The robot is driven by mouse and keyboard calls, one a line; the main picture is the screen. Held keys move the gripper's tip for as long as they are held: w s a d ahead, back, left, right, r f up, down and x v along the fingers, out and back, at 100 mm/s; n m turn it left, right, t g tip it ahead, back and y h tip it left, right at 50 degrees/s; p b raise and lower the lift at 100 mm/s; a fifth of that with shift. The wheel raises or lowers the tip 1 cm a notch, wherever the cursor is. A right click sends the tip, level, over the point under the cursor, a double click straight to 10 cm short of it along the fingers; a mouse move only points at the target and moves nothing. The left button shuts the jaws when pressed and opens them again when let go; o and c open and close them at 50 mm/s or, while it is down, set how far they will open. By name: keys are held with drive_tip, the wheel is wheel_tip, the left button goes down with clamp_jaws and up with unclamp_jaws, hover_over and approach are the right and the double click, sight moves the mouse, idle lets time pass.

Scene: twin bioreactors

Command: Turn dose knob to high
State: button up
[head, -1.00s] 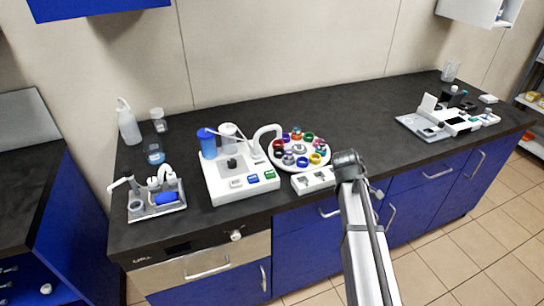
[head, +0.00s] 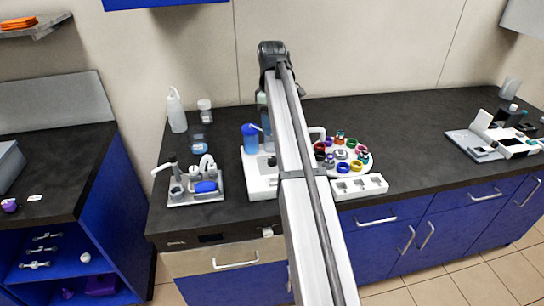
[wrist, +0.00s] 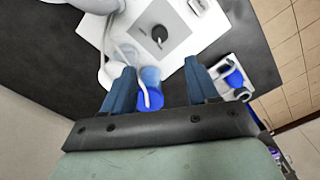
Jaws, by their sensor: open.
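The twin bioreactor station has a white base (wrist: 190,50), partly hidden behind my arm in the head view (head: 262,186). A dark round knob (wrist: 158,33) with a pointer sits on a grey patch of the base in the wrist view; I cannot read its setting. A blue vessel (wrist: 150,88) stands at the base's edge and also shows in the head view (head: 250,138). My gripper (wrist: 159,76) is open, with its two blue fingers spread. In the wrist view the blue vessel appears between the fingers, and the knob lies beyond the fingertips. No contact with the knob shows.
A white tube (wrist: 125,45) arches beside the base. A small tray (head: 208,198) with a blue piece stands left of the station. A round carousel of coloured rings (head: 365,163) and a white block (head: 362,187) stand to the right.

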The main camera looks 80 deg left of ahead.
sight(272, 159)
wheel_tip(272, 159, down, 14)
drive_tip(key=shift+r, duration=0.2)
idle(0.4)
drive_tip(key=c, duration=1)
